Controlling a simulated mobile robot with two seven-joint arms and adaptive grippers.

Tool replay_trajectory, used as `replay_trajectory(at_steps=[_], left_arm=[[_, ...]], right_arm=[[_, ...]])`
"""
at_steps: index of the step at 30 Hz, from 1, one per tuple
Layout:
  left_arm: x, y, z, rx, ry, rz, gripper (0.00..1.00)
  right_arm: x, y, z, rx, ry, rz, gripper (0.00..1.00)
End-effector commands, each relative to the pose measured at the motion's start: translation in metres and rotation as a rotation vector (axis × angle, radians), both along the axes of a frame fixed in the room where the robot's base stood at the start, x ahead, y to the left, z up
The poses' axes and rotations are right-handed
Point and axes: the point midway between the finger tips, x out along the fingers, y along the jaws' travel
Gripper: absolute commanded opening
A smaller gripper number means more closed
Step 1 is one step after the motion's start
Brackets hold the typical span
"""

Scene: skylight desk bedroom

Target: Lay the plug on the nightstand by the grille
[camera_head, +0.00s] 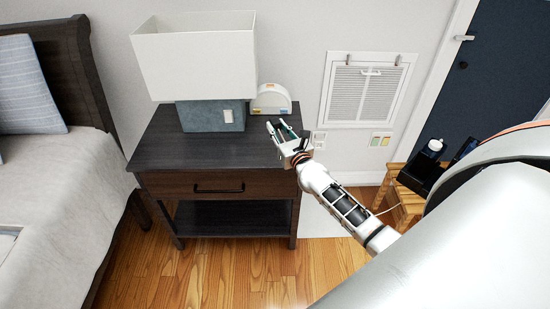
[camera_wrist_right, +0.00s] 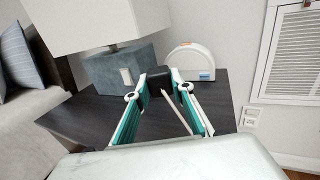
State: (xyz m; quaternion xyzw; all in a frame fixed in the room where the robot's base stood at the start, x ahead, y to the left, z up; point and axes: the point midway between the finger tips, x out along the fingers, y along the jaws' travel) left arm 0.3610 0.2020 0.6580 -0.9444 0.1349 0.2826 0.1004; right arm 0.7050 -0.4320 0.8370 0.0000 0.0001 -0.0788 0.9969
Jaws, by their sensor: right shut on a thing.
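The nightstand (camera_head: 165,150) is dark wood with a drawer and a lower shelf; its top also shows in the right wrist view (camera_wrist_right: 72,118). The white grille (camera_head: 365,92) is set in the wall to its right, and also shows in the right wrist view (camera_wrist_right: 296,62). My right gripper (camera_head: 277,129) is over the right part of the nightstand top. In the right wrist view its fingers (camera_wrist_right: 160,84) are shut on a small black plug (camera_wrist_right: 159,78), from which a pale cord seems to run back. I cannot tell whether the plug touches the top. My left gripper is not in view.
A lamp (camera_head: 200,60) with a grey-blue base and a white arched device (camera_head: 271,99) stand at the back of the nightstand. A bed (camera_head: 60,175) is at the left. A wooden stool (camera_head: 404,200) with black items is at the right. The front left top is clear.

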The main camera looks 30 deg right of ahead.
Motion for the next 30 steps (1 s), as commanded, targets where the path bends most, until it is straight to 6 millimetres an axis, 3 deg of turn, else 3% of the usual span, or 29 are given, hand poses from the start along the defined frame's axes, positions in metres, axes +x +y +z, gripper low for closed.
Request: replay_trajectory(at_steps=[1,9,17,24,30], left_arm=[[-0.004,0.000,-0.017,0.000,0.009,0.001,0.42],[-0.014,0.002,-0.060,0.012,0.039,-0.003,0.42],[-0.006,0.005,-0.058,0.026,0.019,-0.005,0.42],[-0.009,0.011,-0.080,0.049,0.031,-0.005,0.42],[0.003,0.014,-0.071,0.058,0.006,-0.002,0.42]], right_arm=[[-0.001,0.000,-0.018,-0.001,0.004,0.000,0.00],[-0.001,0.000,-0.065,-0.003,0.008,0.000,0.00],[0.000,0.000,-0.078,0.000,0.001,0.000,0.00],[-0.001,0.000,-0.115,-0.002,0.008,0.000,0.00],[0.000,0.000,-0.116,0.001,0.000,0.000,0.00]])
